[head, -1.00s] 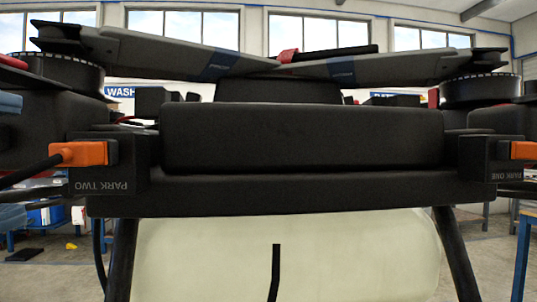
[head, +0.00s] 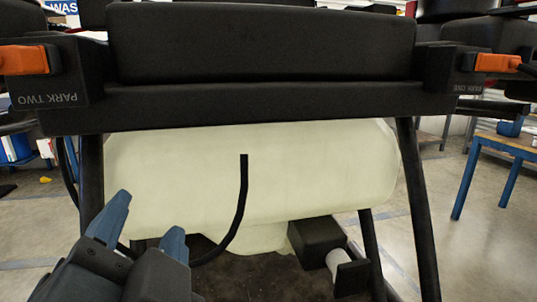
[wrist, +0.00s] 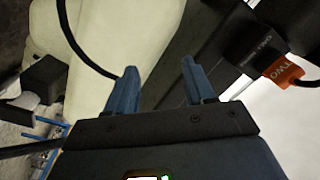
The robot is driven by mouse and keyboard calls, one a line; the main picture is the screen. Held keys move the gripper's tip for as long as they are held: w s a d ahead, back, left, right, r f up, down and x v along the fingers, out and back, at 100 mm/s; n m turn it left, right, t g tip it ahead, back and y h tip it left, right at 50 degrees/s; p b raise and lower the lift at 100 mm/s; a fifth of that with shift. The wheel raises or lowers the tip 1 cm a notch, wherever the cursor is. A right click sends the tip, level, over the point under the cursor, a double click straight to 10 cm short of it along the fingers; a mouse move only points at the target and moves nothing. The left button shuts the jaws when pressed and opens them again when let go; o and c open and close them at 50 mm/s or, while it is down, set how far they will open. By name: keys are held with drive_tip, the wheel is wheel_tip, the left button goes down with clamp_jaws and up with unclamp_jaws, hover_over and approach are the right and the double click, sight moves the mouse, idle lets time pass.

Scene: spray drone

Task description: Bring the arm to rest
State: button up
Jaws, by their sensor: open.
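My gripper (head: 143,232) is at the lower left of the head view, in front of the drone's pale tank (head: 300,165). Its two blue fingers are apart with nothing between them. In the wrist view my gripper (wrist: 162,88) also shows open and empty, with the tank (wrist: 135,30) behind the fingers. The black drone body (head: 260,45) spans the top of the head view. An orange plug (head: 22,60) sits at the block marked PARK TWO, and another orange plug (head: 497,62) sits at PARK ONE.
A black hose (head: 241,195) hangs in front of the tank. Black landing legs (head: 418,200) stand on both sides. A black fitting with a white cylinder (head: 335,262) is below the tank. A blue-legged table (head: 465,185) stands at right, with open floor before it.

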drive_tip(key=s+d+f+n+g+p, duration=0.15)
drive_tip(key=d+f+n, duration=0.25)
drive_tip(key=d+f, duration=0.5)
drive_tip(key=s+d+f+n+g+p, duration=0.1)
drive_tip(key=s+d+f+n, duration=0.2)
drive_tip(key=d+f, duration=0.7)
drive_tip(key=s+d+h+p, duration=0.1)
drive_tip(key=s+d+h, duration=0.1)
drive_tip(key=s+d, duration=0.4)
drive_tip(key=s+d+f+h+p, duration=0.1)
drive_tip(key=s+d+h, duration=0.2)
drive_tip(key=s+d, duration=0.4)
drive_tip(key=f+v, duration=0.2)
drive_tip(key=v, duration=0.6)
drive_tip(key=shift+s+d, duration=0.2)
drive_tip(key=shift+s, duration=0.15)
drive_tip(key=shift+g, duration=0.25)
